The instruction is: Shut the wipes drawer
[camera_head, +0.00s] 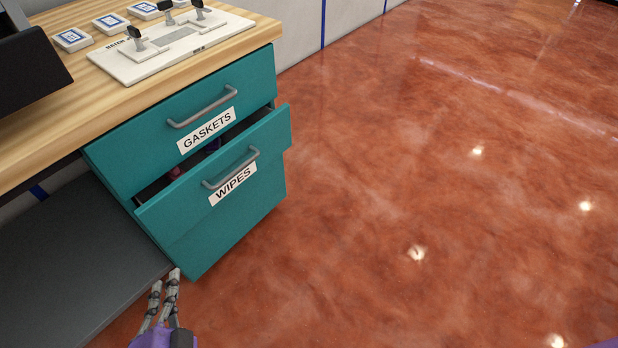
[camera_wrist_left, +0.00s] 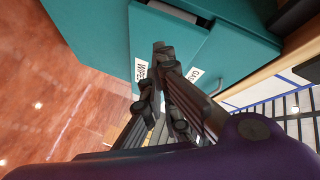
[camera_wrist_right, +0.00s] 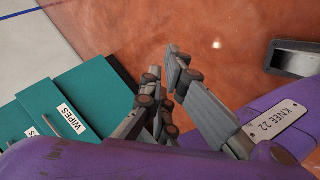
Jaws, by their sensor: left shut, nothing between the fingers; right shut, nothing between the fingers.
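The teal wipes drawer (camera_head: 262,180) is partly open below the gaskets drawer; its front stands out from the cabinet, with a dark gap behind its top edge. Its grey handle (camera_head: 232,170) sits above the WIPES label. The drawer front also shows in the right wrist view (camera_wrist_right: 97,95), and its label shows in the left wrist view (camera_wrist_left: 140,71). My left gripper (camera_head: 175,275) is shut and empty, near the cabinet's lower left corner in the head view. My right gripper (camera_wrist_right: 164,60) is shut and empty, pictured to the right of the drawer in its wrist view.
The gaskets drawer (camera_head: 145,150) above looks shut. The wooden worktop (camera_head: 235,40) carries a white board (camera_head: 130,69) with dark-topped fixtures and several small white boxes. A dark grey surface (camera_head: 75,260) lies left of the cabinet. The glossy red floor at right is clear.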

